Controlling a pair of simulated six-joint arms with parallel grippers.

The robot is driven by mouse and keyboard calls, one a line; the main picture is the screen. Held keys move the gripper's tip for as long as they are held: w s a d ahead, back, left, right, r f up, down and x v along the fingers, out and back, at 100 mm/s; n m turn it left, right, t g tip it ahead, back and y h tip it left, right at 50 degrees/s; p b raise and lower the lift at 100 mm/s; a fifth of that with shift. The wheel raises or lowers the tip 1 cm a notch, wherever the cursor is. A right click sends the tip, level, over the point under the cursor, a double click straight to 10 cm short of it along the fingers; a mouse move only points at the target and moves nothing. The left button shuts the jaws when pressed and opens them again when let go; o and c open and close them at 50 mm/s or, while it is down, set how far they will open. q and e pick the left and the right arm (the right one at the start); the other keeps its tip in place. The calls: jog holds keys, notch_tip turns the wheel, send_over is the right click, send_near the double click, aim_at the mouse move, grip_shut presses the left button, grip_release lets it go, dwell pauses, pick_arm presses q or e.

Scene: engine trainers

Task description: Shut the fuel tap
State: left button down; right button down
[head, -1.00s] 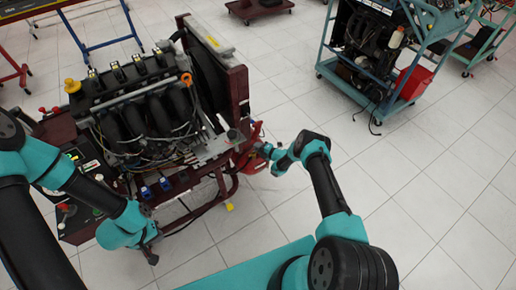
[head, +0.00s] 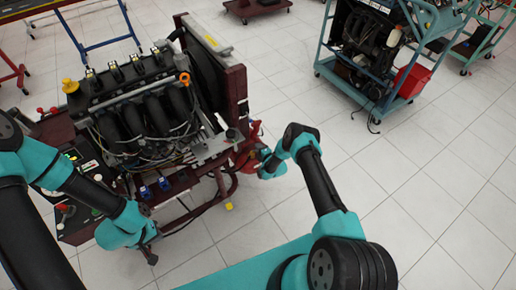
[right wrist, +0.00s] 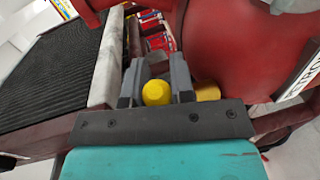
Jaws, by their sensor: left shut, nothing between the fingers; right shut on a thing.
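The red fuel tank (right wrist: 235,45) fills the right of the right wrist view; part of it shows at the engine stand's right end in the head view (head: 247,150). My right gripper (right wrist: 157,72) is at the tank's side, its fingers closed about a yellow rounded part (right wrist: 156,93), which looks like the fuel tap's handle. A second yellow piece (right wrist: 207,92) shows just right of the fingers. The tap's body is mostly hidden, so I cannot tell its angle. My left gripper (head: 151,257) is shut and empty, low before the stand's front.
The engine (head: 145,115) sits on a dark red stand, with its radiator (right wrist: 65,55) left of my right gripper in the wrist view. A teal trolley (head: 400,100) stands back right. The tiled floor between is clear.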

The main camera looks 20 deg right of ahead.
jog(key=m+h, duration=0.1)
jog(key=h, duration=0.1)
jog(key=s+m+h, duration=0.1)
jog(key=h, duration=0.1)
jog(key=m+h, duration=0.1)
jog(key=m, duration=0.1)
jog(key=shift+s+a+h, duration=0.1)
jog(key=shift+s+h, duration=0.15)
jog(key=shift+h, duration=0.15)
jog(key=shift+s+a+m+g+h, duration=0.2)
jog(key=shift+s+m+g+h, duration=0.2)
jog(key=shift+m+g+h, duration=0.8)
jog(key=shift+s+a+m+g+h, duration=0.25)
jog(key=shift+s+m+g+h, duration=0.25)
jog(key=shift+m+h, duration=1.15)
jog(key=shift+s+a+m+g+h, duration=0.25)
jog(key=shift+m+g+h, duration=0.8)
jog(key=shift+h, duration=0.7)
jog(key=shift+s, duration=0.1)
jog(key=c, duration=1.1)
grip_release()
jog(key=v, duration=1.7)
jog(key=shift+s, duration=0.15)
